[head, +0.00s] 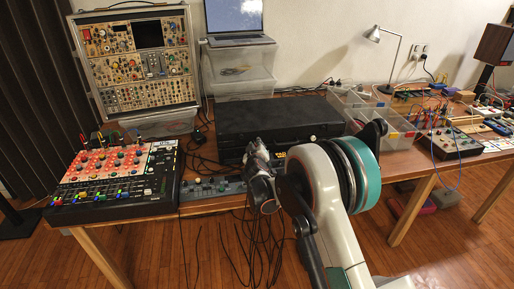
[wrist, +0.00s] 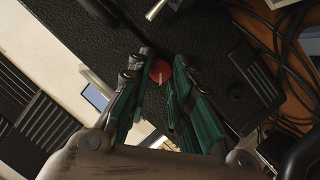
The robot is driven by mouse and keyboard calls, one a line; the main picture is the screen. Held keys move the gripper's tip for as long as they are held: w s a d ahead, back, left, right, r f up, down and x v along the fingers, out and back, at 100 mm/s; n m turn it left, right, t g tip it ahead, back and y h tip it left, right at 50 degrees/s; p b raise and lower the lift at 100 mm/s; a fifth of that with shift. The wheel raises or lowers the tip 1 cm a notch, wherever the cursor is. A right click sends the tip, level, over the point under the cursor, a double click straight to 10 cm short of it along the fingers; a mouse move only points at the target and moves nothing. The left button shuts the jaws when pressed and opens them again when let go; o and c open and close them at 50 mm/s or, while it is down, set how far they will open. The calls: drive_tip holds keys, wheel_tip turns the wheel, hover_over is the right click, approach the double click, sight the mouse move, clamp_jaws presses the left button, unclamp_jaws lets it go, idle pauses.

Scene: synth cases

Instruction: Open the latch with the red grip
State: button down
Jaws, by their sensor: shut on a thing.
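A large black case (head: 275,116) stands closed on the wooden table, and its dark textured surface fills much of the wrist view (wrist: 95,40). A round red grip with a pale line across it (wrist: 160,72) is on the case in the wrist view. My gripper (wrist: 161,66) has its two green-and-black fingers on either side of the red grip, shut on it. In the head view my gripper (head: 258,160) is at the front of the case, and my arm and wrist hide the red grip and the case's right front.
A red-panelled mixer (head: 110,170) stands left of the case, and a small grey panel (head: 212,188) lies before it. A clear bin (head: 375,108) stands close on the right. A laptop (head: 236,20) rests on clear boxes behind. Cables hang off the front edge.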

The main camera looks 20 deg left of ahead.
idle(0.4)
drive_tip(key=c, duration=1.4)
unclamp_jaws()
drive_tip(key=shift+c, duration=0.2)
drive_tip(key=shift+s, duration=0.1)
drive_tip(key=v, duration=1.1)
drive_tip(key=shift+s, duration=0.35)
drive_tip(key=shift+d, duration=0.15)
